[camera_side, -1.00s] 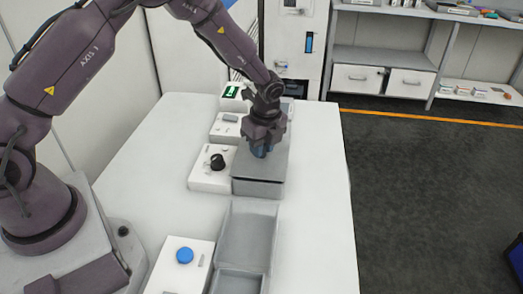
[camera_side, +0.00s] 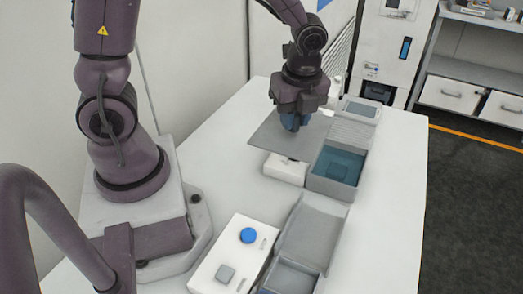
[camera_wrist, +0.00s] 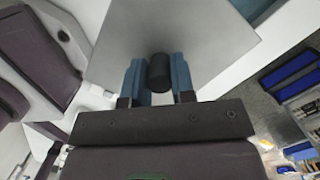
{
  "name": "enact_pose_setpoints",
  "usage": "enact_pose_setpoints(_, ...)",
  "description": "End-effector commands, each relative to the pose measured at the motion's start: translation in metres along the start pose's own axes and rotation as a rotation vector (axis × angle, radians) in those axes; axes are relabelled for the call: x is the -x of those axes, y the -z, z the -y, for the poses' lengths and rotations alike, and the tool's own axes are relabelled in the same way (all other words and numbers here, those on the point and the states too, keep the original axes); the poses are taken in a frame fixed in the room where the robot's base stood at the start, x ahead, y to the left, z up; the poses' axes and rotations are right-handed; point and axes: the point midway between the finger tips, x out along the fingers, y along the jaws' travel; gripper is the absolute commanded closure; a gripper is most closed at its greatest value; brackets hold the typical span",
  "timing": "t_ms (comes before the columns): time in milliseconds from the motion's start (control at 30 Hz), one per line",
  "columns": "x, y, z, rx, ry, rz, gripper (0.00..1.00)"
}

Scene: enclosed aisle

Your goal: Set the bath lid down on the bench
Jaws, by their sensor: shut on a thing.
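My gripper (camera_side: 293,122) is shut on the black knob of the bath lid, a thin flat grey plate (camera_side: 268,138). In the wrist view the knob (camera_wrist: 159,72) sits between the two blue fingers (camera_wrist: 158,80), with the lid's plate (camera_wrist: 120,50) beyond. The lid is held level or nearly so, to the left of the open bath (camera_side: 313,184), over a white box (camera_side: 285,171) that it partly hides. The bath is a grey box with bluish content and a darker square shape inside. The bench (camera_side: 225,150) is white.
A grey tray (camera_side: 318,215) and another grey container (camera_side: 290,277) stand in front of the bath. A white control box (camera_side: 225,265) with a blue button is at the front. Ribbed grey and pale units (camera_side: 358,108) stand behind the bath. Bench left of the lid is bare.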

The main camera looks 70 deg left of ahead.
Motion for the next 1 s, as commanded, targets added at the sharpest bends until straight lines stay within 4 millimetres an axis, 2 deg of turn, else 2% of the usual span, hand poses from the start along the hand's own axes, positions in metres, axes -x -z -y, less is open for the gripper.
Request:
enact_pose_setpoints(133, 0.001, 0.001, -0.003, -0.001, -0.001, 0.0, 1.0)
enact_pose_setpoints(233, -0.006, 0.004, -0.004, -0.011, -0.003, 0.0, 1.0)
enact_pose_setpoints(367, -0.018, 0.016, 0.009, 0.046, -0.01, 0.0, 1.0)
enact_pose_setpoints(567, -0.028, 0.032, 0.03, 0.439, -0.069, 0.001, 1.0)
enact_pose_setpoints(1000, -0.04, 0.061, 0.067, 1.463, -0.224, 0.0, 1.0)
